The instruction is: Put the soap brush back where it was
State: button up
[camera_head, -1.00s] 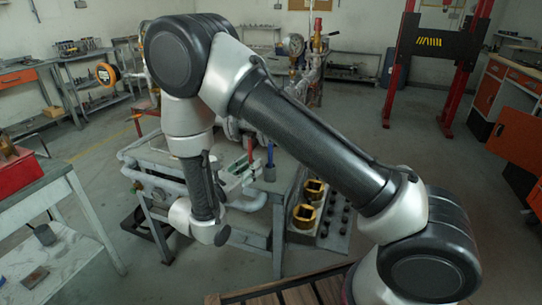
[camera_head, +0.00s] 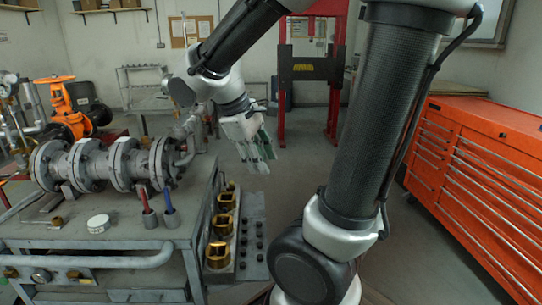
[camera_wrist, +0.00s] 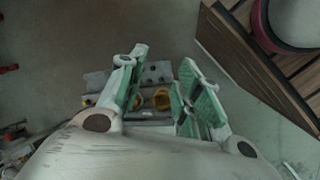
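My gripper (camera_head: 259,152) hangs in the air in the head view, right of the grey pipe bench and beyond its brass rack. In the wrist view its two green-padded fingers (camera_wrist: 158,88) stand apart with nothing held between them. No soap brush can be made out for certain. A red-handled tool (camera_head: 147,205) and a blue-handled tool (camera_head: 168,203) stand upright on the bench (camera_head: 140,235), and I cannot tell if either is a brush. A small white round tin (camera_head: 98,223) sits on the bench to their left.
A flanged grey pipe (camera_head: 95,165) lies along the bench. A side rack holds brass fittings (camera_head: 219,254) and black knobs. An orange drawer cabinet (camera_head: 475,165) stands at the right and a red press frame (camera_head: 281,85) behind. Floor between them is clear.

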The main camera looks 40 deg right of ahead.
jog(key=s+a+r+m+t+y, duration=0.1)
jog(key=s+r+m+t+y, duration=0.2)
jog(key=s+m+t+y, duration=0.1)
jog(key=shift+s+a+r+m+t+y, duration=0.15)
jog(key=shift+s+a+m+t+y, duration=0.35)
jog(key=shift+s, duration=0.6)
jog(key=shift+d, duration=0.1)
